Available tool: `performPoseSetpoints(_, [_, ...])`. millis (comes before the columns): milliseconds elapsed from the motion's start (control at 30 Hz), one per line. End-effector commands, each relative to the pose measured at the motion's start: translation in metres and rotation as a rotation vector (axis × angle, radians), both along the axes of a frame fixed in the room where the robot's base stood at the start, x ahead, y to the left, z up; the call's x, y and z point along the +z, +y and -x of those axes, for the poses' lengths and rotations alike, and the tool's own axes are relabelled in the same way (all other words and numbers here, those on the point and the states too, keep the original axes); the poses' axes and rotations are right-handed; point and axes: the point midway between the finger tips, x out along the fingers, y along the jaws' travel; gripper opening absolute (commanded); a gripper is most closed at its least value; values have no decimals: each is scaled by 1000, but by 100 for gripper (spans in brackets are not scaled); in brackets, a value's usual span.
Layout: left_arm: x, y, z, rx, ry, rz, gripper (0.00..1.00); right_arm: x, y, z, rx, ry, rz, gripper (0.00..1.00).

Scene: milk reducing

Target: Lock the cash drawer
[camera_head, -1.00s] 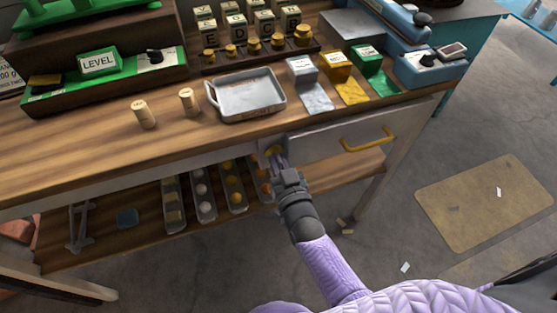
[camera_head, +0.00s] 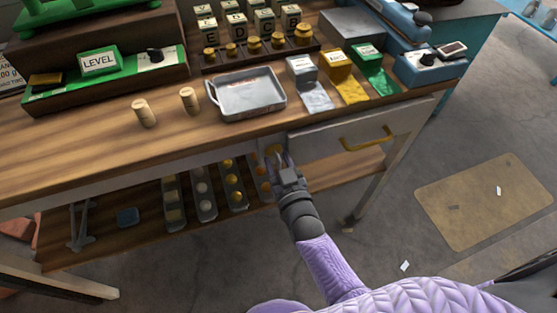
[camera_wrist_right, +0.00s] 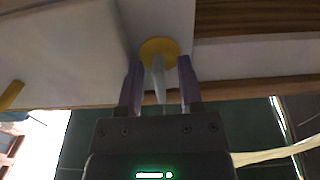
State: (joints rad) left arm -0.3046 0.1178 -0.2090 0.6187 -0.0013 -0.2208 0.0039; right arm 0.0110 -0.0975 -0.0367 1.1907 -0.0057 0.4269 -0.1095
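The cash drawer (camera_head: 325,147) has a pale front and a yellow handle (camera_head: 366,140); its front looks about flush with the bench. The round yellow lock (camera_wrist_right: 158,48) sits on a pale panel left of the drawer, and also shows in the head view (camera_head: 273,149). A grey key-like piece (camera_wrist_right: 159,80) sticks out of the lock. My right gripper (camera_wrist_right: 159,88) has its two purple fingers either side of this piece, with visible gaps; it is open. In the head view the right gripper (camera_head: 281,161) partly covers the lock. My left gripper is not in view.
On the bench stand a metal tray (camera_head: 248,94), two wooden pegs (camera_head: 145,113), and grey, yellow and green blocks (camera_head: 335,61). A lower shelf (camera_head: 145,243) below holds narrow trays of round items. The floor at right is mostly clear around a tan mat (camera_head: 485,200).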

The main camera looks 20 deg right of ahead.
Motion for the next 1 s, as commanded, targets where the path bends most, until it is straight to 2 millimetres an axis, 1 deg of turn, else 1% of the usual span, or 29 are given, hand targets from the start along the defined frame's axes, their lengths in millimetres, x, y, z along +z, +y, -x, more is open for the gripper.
performPoseSetpoints(167, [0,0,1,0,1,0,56,1,0,0,0,-2,0,47])
performPoseSetpoints(267, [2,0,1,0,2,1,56,1,0,4,0,-1,0,47])
performPoseSetpoints(367, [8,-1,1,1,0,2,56,3,-1,18,0,0,0,47])
performPoseSetpoints(600, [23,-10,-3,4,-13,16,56,3,-2,75,0,1,0,47])
performPoseSetpoints(700, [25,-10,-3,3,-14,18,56,2,-3,91,0,0,0,47])
performPoseSetpoints(800, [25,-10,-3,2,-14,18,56,1,-3,98,0,0,0,47])
performPoseSetpoints(1000, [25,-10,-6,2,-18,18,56,0,-3,99,0,-2,0,47])
